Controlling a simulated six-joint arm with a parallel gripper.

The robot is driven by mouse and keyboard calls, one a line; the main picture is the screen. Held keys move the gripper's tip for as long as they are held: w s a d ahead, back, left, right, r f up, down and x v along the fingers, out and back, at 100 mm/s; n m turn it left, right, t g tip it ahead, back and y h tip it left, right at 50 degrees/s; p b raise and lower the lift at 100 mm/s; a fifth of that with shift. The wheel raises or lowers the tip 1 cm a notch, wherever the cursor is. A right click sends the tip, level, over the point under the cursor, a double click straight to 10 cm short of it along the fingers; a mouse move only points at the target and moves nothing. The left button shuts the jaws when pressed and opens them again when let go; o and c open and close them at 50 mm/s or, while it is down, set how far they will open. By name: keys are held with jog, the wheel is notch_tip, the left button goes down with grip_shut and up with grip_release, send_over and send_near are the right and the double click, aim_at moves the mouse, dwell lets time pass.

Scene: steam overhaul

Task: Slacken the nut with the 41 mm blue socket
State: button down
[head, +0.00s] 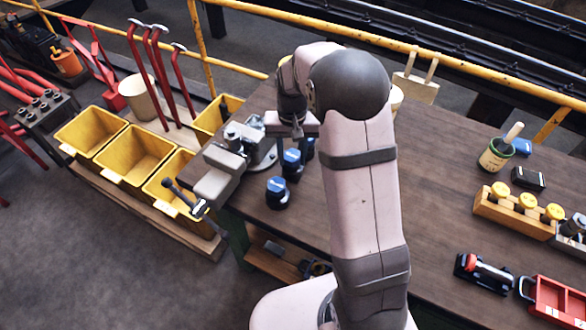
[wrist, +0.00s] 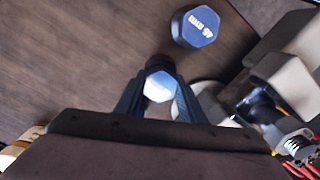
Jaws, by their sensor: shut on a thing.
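My gripper (wrist: 160,72) is shut on a blue-topped socket (wrist: 158,88), seen between the fingers in the wrist view; glare washes out its label. In the head view my gripper (head: 298,133) is over the bench beside the grey vise (head: 222,172), with its fingertips partly hidden. Blue-capped sockets stand below and near it, one at the front (head: 277,192) and one in the middle (head: 292,165); another shows partly behind. A separate socket (wrist: 195,26) in the wrist view has a rotated label that seems to read 46 mm. I cannot make out the nut clearly.
The vise sits at the bench's left edge, its handle (head: 183,197) sticking out. Yellow bins (head: 135,152) stand on the left. The bench's middle right is clear.

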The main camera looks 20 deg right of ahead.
jog(key=shift+r+p, duration=1.7)
jog(key=shift+r, duration=0.7)
jog(key=shift+w, duration=0.1)
jog(key=shift+w+a+r, duration=0.1)
jog(key=shift+a+r, duration=0.1)
jog(key=shift+r, duration=0.15)
jog(key=w+a+r+p, duration=0.2)
jog(key=a+r+p, duration=0.3)
jog(key=a+r, duration=0.2)
jog(key=w+a+r+n+p, duration=0.1)
jog(key=w+a+r+p, duration=0.2)
jog(key=a+r+p, duration=0.3)
notch_tip(320, 180, up, 4)
jog(key=shift+w+a+f, duration=0.2)
jog(key=shift+w+a, duration=0.05)
jog(key=shift+a, duration=0.3)
jog(key=shift+f, duration=0.2)
jog(key=shift+f, duration=1.7)
jog(key=shift+f+b, duration=1.1)
jog(key=shift+f, duration=0.9)
